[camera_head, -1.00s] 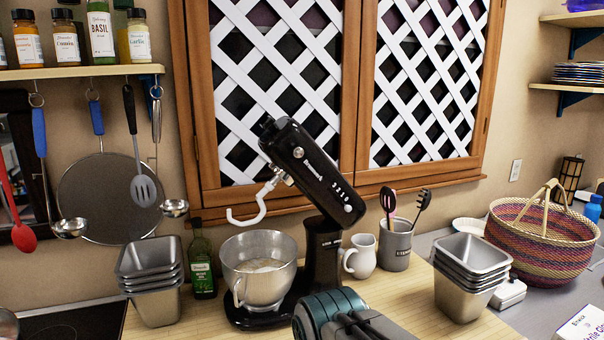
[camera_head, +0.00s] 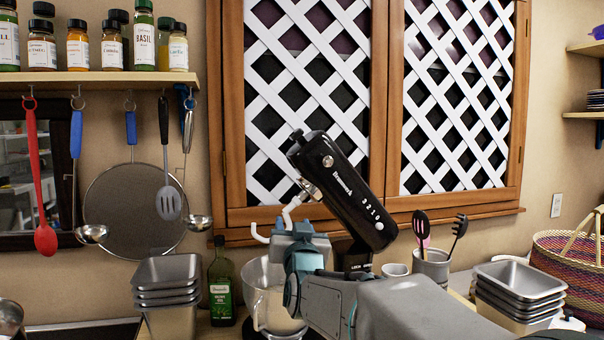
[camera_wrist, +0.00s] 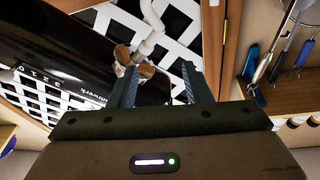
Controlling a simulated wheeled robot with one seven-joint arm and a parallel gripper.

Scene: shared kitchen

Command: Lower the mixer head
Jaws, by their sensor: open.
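The black mixer head (camera_head: 340,190) is tilted up, its free end raised to the upper left. The white dough hook (camera_head: 282,215) hangs from it above the metal bowl (camera_head: 262,290), which my arm partly hides. My gripper (camera_head: 298,228) is in front of the hook and below the raised head. In the wrist view my gripper (camera_wrist: 160,82) has its two fingers apart and nothing between them in its hold. The mixer head (camera_wrist: 60,80) fills the left there, and the hook (camera_wrist: 150,35) shows beyond the fingertips.
Stacked metal tins (camera_head: 168,285) and an oil bottle (camera_head: 221,285) stand left of the mixer. A utensil crock (camera_head: 432,265), more tins (camera_head: 520,285) and a woven basket (camera_head: 570,255) stand right. Utensils hang under the spice shelf (camera_head: 110,83). A lattice cabinet (camera_head: 380,100) is behind.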

